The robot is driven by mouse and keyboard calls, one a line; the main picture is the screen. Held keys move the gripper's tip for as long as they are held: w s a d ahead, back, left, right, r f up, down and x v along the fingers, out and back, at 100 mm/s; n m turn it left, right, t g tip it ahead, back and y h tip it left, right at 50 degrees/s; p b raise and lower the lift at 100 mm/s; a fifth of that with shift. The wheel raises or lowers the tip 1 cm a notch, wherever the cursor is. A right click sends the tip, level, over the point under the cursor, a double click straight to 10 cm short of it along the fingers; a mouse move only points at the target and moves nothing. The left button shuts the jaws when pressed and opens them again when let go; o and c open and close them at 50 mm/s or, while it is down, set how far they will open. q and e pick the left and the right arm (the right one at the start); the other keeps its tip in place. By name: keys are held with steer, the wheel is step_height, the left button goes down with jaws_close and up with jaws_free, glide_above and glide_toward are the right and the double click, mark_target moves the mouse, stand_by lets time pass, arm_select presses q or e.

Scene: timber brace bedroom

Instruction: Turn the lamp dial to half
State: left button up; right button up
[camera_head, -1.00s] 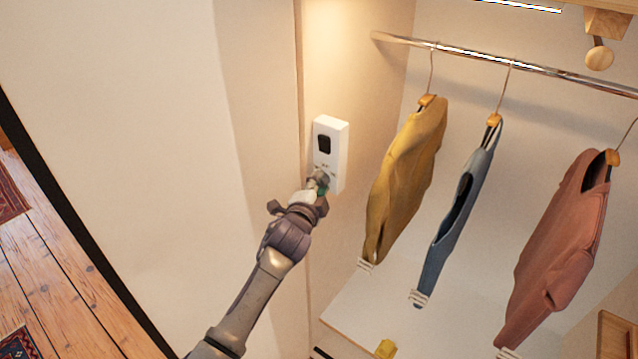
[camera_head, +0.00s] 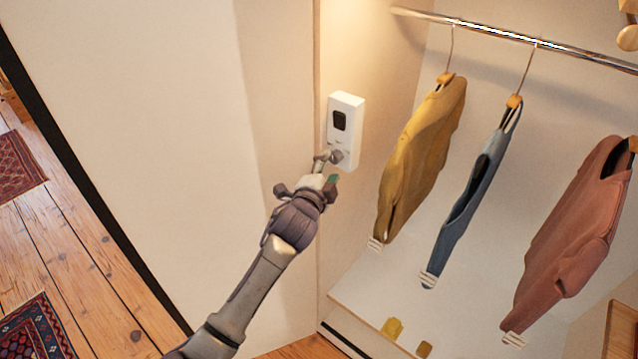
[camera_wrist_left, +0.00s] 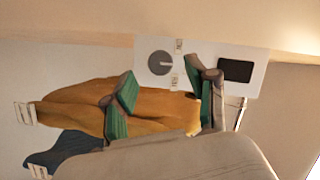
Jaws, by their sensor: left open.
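A white control box (camera_head: 346,104) with a dark rocker switch (camera_head: 340,120) is fixed to the cream wall panel. In the left wrist view the white box (camera_wrist_left: 208,52) carries a round grey dial (camera_wrist_left: 160,64) with a light pointer line, between small printed labels, and the dark switch (camera_wrist_left: 235,70). My left gripper (camera_head: 328,164) is just below and in front of the box in the head view, over its lower part, where the dial is mostly hidden. In the left wrist view its green-padded fingers (camera_wrist_left: 160,108) are spread apart and empty, with the dial showing beyond the gap between them. My right gripper is not in view.
A metal rail (camera_head: 500,36) holds a mustard garment (camera_head: 424,150), a blue garment (camera_head: 474,200) and a pink garment (camera_head: 570,230) right of the box. A white shelf (camera_head: 380,300) lies below. Bare wall (camera_head: 150,130) is on the left.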

arm_select(q)
steer(key=v, duration=0.9)
steer(key=s+a+f+n+g+y+b, duration=0.1)
steer(key=s+a+f+n+g, duration=0.2)
steer(key=f, duration=1.1)
steer(key=s+a+f+n+g+y+b, duration=0.1)
steer(key=s+a+f+n+g+b, duration=0.3)
steer(key=f, duration=1)
steer(key=s+a+f+y+p, duration=0.15)
steer(key=s+f, duration=0.35)
steer(key=f, duration=0.9)
steer(key=s+a+f+n+g+b, duration=0.1)
steer(key=s+a+f+n+g, duration=0.1)
steer(key=s+f, duration=0.6)
steer(key=s+a+f+n+g+b, duration=0.2)
steer(key=s+a+f, duration=0.3)
steer(key=s, duration=1.3)
steer(key=s+a+f+n+g+y+b, duration=0.1)
steer(key=s+a+f+n+g, duration=0.2)
steer(key=s+f, duration=0.8)
steer(key=s+a+g, duration=0.1)
steer(key=s, duration=0.1)
steer(key=shift+s+f+n, duration=0.15)
steer(key=shift+s+n, duration=0.25)
